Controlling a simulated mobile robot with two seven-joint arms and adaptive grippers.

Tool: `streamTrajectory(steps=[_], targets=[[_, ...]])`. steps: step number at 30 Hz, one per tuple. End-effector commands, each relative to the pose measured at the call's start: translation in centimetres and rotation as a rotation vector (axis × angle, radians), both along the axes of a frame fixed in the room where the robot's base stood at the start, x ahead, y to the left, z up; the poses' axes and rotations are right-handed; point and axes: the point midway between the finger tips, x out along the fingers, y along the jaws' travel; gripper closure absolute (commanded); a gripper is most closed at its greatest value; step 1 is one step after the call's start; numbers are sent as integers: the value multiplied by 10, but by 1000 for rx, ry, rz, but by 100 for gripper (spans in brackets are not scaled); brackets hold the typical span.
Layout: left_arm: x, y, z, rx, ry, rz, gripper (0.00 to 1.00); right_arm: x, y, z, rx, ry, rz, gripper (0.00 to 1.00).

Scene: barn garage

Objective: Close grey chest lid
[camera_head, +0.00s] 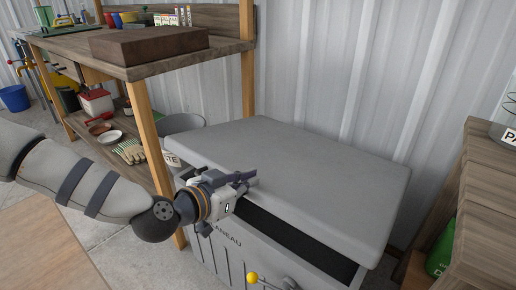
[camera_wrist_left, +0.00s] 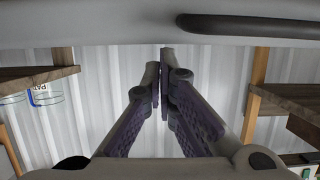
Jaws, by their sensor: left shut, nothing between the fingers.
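The grey chest (camera_head: 255,263) stands against the corrugated wall in the head view. Its lid (camera_head: 310,165) is partly open, with a dark gap along the front between lid and body. My left gripper (camera_head: 248,180) is shut and empty at the lid's front left corner, near its edge; I cannot tell whether it touches. In the left wrist view the two fingers (camera_wrist_left: 163,85) are together, and a grey surface with a dark band crosses the top. My right gripper is not in view.
A wooden workbench (camera_head: 170,65) with shelves stands to the left and behind. A wooden shelf unit (camera_head: 490,190) stands close to the chest's right. A yellow knob (camera_head: 253,277) shows low in front of the chest. Space above the lid is clear.

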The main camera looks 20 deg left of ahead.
Motion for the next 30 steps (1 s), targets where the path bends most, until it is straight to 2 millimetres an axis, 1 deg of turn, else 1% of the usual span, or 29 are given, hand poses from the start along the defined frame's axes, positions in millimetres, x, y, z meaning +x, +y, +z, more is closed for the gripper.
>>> streamTrajectory(steps=[1,3,6,9,12,15,19,30], targets=[[-6,2,-29,0,12,1,100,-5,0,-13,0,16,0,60],[-12,4,-50,1,9,1,100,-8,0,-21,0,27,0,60],[-19,7,-77,2,8,-1,100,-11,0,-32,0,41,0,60],[-23,8,-98,2,7,0,100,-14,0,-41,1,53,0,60],[-25,9,-114,0,4,0,100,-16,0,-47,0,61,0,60],[-27,9,-124,2,3,-1,100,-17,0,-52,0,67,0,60],[-27,10,-132,2,1,1,100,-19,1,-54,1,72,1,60],[-28,11,-135,3,2,2,100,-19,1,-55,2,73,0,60]])
